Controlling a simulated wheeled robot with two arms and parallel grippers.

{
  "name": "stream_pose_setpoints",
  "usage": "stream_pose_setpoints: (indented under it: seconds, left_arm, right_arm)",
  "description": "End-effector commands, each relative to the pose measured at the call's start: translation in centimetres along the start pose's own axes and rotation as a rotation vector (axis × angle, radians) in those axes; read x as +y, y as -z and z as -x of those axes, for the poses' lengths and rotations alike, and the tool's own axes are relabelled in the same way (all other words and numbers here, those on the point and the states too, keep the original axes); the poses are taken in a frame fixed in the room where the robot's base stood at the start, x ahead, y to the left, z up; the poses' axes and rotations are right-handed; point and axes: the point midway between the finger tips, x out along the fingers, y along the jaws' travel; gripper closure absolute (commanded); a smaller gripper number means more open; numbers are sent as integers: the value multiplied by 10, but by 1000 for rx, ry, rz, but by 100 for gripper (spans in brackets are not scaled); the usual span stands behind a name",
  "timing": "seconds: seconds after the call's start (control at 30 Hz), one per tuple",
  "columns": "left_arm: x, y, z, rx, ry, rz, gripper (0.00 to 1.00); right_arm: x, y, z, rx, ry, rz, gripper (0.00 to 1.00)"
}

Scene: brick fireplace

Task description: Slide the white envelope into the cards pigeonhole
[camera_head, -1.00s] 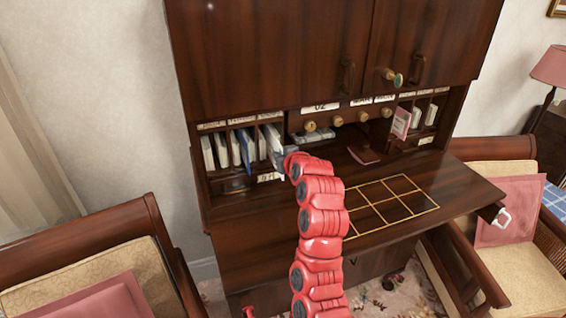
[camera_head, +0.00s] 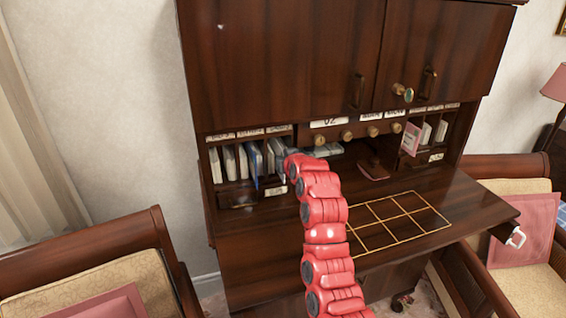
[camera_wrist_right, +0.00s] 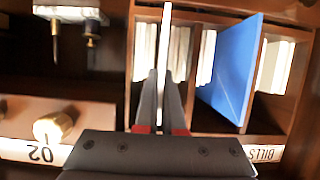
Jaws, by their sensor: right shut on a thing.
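The white envelope (camera_wrist_right: 165,40) shows as a thin pale strip, edge-on, in the right wrist view. My right gripper (camera_wrist_right: 163,78) is shut on it, at the opening of the pigeonhole beside the small drawers. The envelope's far end reaches in front of or into that opening; how deep, I cannot tell. In the head view my right gripper is at the right end of the left pigeonhole bank (camera_head: 240,190), mostly hidden by my arm. The cards label is not readable. My left gripper is not in view.
A blue envelope (camera_wrist_right: 230,70) leans in a neighbouring pigeonhole. A "BILLS" label (camera_wrist_right: 264,153) appears upside down. Knobbed drawers, one marked 02 (camera_wrist_right: 40,153), are alongside. The desk top (camera_head: 300,238) with a gold grid (camera_head: 395,215) is clear.

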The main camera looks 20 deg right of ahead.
Motion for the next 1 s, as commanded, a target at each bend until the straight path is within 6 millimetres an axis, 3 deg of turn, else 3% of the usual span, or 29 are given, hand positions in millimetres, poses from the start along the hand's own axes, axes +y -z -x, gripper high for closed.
stream_pose_setpoints:
  seconds: [0.27, 0.5, 0.87, 1.0]
  left_arm:
    - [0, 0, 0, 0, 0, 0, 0]
    - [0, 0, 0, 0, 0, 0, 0]
    - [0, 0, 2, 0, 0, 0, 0]
    - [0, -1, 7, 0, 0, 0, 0]
  right_arm:
    - [0, 1, -1, 1, 0, 0, 100]
    - [0, 1, -1, 0, 0, 0, 59]
    - [0, 0, 2, 0, 0, 0, 59]
    - [0, 1, 13, 6, -1, 0, 59]
